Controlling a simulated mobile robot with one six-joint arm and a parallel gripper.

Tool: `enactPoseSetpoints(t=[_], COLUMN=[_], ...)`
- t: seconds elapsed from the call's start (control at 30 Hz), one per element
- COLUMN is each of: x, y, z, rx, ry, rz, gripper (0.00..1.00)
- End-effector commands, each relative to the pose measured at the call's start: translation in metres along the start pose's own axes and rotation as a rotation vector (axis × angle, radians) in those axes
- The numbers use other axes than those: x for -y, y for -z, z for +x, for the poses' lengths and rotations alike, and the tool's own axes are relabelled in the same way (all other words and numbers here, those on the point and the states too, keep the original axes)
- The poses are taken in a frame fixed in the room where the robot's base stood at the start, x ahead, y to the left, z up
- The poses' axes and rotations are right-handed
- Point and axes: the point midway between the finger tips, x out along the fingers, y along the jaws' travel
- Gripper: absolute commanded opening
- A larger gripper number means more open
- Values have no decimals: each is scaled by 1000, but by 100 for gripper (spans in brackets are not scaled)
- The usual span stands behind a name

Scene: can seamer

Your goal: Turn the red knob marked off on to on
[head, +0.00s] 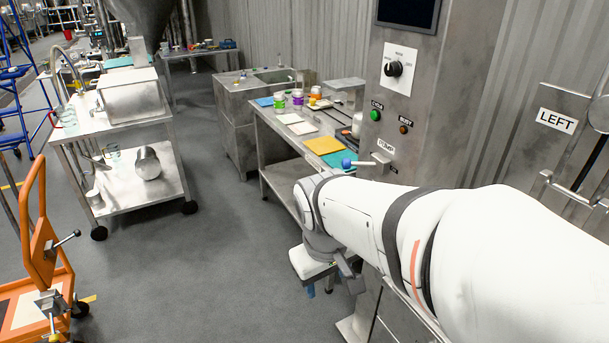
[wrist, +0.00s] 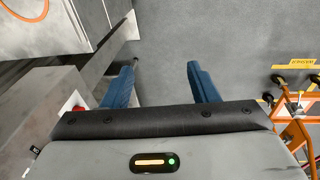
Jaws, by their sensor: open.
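A red part, likely the red knob (wrist: 74,103), shows at the left in the wrist view. It sits on the edge of a grey metal box (wrist: 40,108), and its marking and turn position cannot be read. My gripper (wrist: 160,78) is open, with its two blue fingers apart and bare grey floor between them. The red part is to the left of the left finger, apart from the fingertips. In the head view my gripper (head: 320,288) hangs low beside the machine, pointing down. I cannot make out the red knob in the head view.
A steel panel (head: 410,115) carries a black selector knob (head: 394,69), a green button (head: 376,115) and a blue-balled lever (head: 348,163). A steel bench (head: 265,120) stands behind my arm. An orange cart (head: 38,240) is at the left. The floor (head: 190,270) between is clear.

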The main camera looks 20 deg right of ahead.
Motion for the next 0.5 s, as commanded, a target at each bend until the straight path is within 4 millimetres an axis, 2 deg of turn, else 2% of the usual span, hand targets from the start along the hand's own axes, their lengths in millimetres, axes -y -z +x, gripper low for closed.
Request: enactPoseSetpoints(t=[0.03,0.27,0.5], x=[-12,-84,-154], y=[5,41,103], z=[14,61,109], rx=[58,366,694], ry=[-45,-321,-597], rz=[-55,-408,-782], gripper=[54,54,54])
